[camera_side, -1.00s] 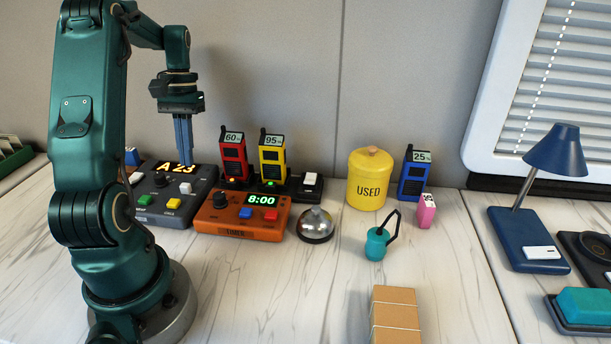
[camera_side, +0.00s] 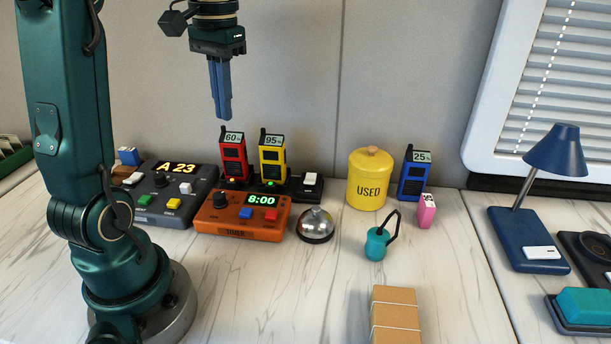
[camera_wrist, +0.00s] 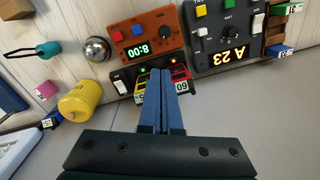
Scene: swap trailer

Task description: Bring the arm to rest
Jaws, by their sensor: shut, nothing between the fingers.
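My gripper (camera_side: 221,118) hangs fingers-down in the air in the side view, above the red radio (camera_side: 234,158) and the dark box that shows "A 23" (camera_side: 178,192). Its two blue fingers are pressed together and hold nothing. In the wrist view my gripper (camera_wrist: 167,72) is also shut, its fingertips overlapping the radios behind them. It touches nothing that I can see.
Below stand a yellow radio (camera_side: 272,157), an orange timer at 8:00 (camera_side: 240,219) and a bell (camera_side: 316,226). The wall is close behind.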

